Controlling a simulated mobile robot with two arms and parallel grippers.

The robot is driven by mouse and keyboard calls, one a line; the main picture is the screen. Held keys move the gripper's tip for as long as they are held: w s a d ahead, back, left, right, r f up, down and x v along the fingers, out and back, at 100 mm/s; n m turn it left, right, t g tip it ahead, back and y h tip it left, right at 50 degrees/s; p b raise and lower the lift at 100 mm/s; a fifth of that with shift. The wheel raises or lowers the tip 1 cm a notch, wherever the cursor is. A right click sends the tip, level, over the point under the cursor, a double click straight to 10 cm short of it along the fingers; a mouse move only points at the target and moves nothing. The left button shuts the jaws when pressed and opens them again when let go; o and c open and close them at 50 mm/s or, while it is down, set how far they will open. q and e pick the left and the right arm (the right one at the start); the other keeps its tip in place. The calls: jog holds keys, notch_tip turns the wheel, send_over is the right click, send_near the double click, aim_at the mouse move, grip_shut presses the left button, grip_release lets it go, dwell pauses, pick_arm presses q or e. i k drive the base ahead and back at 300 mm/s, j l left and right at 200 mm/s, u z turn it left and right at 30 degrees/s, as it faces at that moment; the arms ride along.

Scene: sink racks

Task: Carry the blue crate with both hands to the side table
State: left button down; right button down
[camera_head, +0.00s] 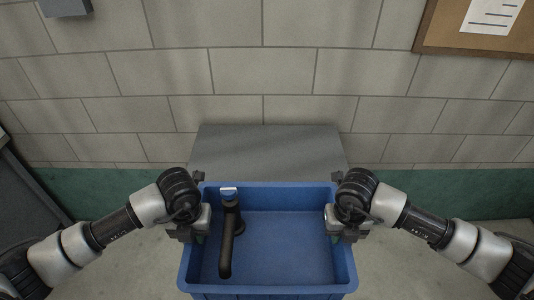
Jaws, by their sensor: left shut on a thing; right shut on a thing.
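The blue crate (290,245) is in the lower middle of the head view, open side up. Inside it, along its left part, lies a black faucet-like thing (228,240) with a light top end. My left gripper (195,226) is shut on the crate's left wall. My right gripper (336,225) is shut on the crate's right wall. The fingertips are partly hidden by the wrists and the rim. A grey side table (265,150) stands just beyond the crate against the wall; the crate's far rim overlaps its near part in view. I cannot tell whether they touch.
A grey block wall (262,70) with a green lower band (440,192) closes the far side. A cork board (470,35) hangs at the upper right. A dark cabinet-like thing (30,195) stands at the left. Bare floor (480,235) shows at the right.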

aim_at(268, 170)
jog(key=i, duration=1.15)
